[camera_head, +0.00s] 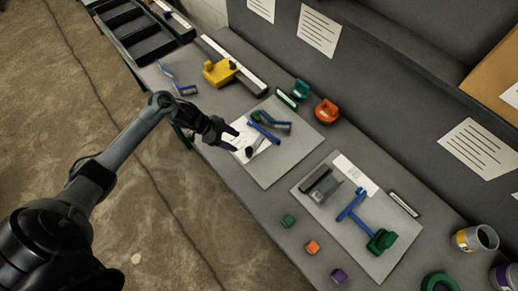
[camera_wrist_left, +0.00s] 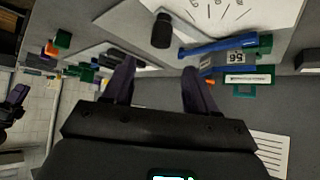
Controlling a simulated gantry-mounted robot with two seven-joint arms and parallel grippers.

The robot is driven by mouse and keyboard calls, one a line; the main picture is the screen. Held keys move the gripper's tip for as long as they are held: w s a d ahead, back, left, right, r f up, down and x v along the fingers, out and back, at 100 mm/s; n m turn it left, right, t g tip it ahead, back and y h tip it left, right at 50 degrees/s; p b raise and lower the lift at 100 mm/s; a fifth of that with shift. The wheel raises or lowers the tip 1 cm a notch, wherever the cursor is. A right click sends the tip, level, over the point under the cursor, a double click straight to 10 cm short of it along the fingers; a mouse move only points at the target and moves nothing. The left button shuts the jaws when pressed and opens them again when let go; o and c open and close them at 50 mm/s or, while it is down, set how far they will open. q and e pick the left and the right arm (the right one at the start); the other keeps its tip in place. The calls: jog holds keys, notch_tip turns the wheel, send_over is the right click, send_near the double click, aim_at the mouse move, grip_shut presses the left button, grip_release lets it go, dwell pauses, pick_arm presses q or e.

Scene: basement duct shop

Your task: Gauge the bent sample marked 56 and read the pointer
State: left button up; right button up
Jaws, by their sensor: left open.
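A light grey board (camera_head: 276,168) on the bench carries a white dial sheet, a blue bar (camera_head: 263,132) and a dark bent piece. In the left wrist view the dial (camera_wrist_left: 225,12) shows tick marks, with a black knob (camera_wrist_left: 162,30) at its edge. A white tag reading 56 (camera_wrist_left: 236,57) sits by the blue bar (camera_wrist_left: 205,46) and a green block; I cannot tell how the tagged piece is seated. My left gripper (camera_head: 234,140) is open and empty at the board's left edge; its spread fingers also show in the wrist view (camera_wrist_left: 158,72). The pointer reading is not legible. My right gripper is out of view.
A second board (camera_head: 335,222) with a blue bar and green block lies to the right. A yellow block (camera_head: 219,72), a teal block (camera_head: 301,88) and an orange block (camera_head: 326,112) stand behind. Small cubes (camera_head: 312,247) line the front edge; cups (camera_head: 475,238) stand far right.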

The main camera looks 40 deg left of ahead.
aim_at(248, 149)
pick_arm(q)
jog(key=x, duration=0.9)
jog(key=shift+f, duration=0.25)
grip_shut()
